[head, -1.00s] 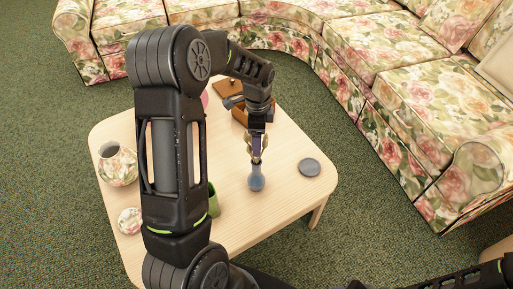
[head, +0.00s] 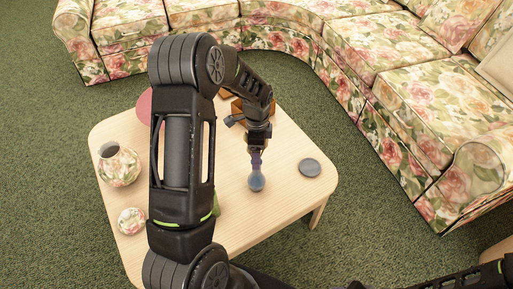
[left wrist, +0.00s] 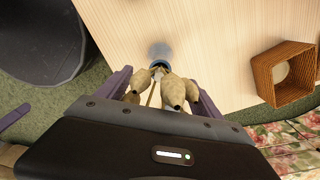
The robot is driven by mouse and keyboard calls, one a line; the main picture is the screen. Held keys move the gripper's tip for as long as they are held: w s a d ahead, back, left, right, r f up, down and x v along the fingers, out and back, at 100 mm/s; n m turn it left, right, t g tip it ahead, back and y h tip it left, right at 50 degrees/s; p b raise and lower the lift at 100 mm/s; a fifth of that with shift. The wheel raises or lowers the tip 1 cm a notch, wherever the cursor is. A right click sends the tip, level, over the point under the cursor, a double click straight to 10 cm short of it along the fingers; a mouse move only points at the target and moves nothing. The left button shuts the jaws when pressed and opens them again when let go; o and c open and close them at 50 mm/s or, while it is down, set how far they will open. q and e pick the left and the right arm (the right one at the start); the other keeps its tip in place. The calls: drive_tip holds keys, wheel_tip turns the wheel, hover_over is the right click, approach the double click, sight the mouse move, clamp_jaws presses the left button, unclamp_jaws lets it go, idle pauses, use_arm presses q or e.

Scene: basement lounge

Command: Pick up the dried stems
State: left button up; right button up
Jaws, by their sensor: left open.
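The dried stems (left wrist: 172,90) are tan pod-like heads on thin stalks, seen in the left wrist view. They stand in a small blue-grey glass vase (head: 256,181) on the light wooden table (head: 285,205); its mouth also shows in the left wrist view (left wrist: 160,64). My left gripper (head: 256,160) is above the vase, pointing down. In the left wrist view its purple fingers (left wrist: 161,84) are open on either side of the stems. In the head view the gripper hides most of the stems. My right gripper is out of view.
A grey disc (head: 310,167) lies right of the vase. A brown wooden box (left wrist: 264,76) is nearby. A floral jar (head: 118,168) and a floral lid (head: 131,221) are at the left. A pink object (head: 148,108) is partly hidden. A floral sofa (head: 400,90) borders the table.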

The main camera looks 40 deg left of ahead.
use_arm(q)
drive_tip(key=shift+c, duration=0.3)
drive_tip(key=c, duration=1.3)
